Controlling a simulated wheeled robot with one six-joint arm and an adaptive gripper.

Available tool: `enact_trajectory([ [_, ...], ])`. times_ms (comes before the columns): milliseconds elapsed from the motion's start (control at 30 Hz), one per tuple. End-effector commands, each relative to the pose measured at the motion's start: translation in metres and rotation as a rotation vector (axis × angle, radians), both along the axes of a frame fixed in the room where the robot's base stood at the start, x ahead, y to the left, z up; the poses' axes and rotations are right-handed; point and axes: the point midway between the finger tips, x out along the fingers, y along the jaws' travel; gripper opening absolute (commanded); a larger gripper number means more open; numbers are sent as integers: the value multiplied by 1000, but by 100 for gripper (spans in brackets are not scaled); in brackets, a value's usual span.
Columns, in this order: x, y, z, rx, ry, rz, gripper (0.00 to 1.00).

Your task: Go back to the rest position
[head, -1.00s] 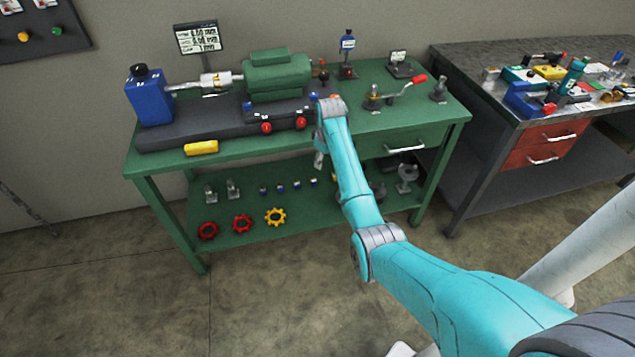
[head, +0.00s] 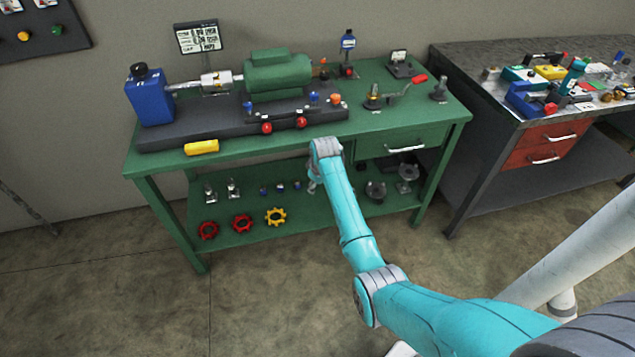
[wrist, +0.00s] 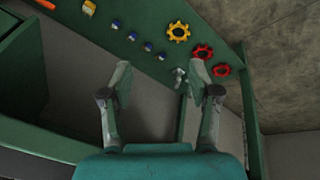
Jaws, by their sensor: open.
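My gripper (wrist: 160,84) is open in the wrist view, with its two fingers spread apart and nothing between them. In the head view my arm reaches forward to the front edge of the green workbench (head: 250,150), and the gripper end is mostly hidden beyond my wrist. In the wrist view the gripper faces the bench's lower shelf, where a yellow handwheel (wrist: 178,32) and two red handwheels (wrist: 203,52) lie beyond the fingertips. A small grey metal fitting shows near the right fingertip; I cannot tell how far away it is.
A grey table (head: 480,65) with red drawers stands at the right. The floor in front of the bench is clear.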

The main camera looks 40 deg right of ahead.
Motion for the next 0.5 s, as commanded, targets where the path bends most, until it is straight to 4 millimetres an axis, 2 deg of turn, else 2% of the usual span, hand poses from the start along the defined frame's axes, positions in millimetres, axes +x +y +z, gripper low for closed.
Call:
enact_trajectory([
  [367, -1, 2, -2, 0, -1, 0, 61],
  [500, -10, 18, -20, -5, -23, -1, 61],
])
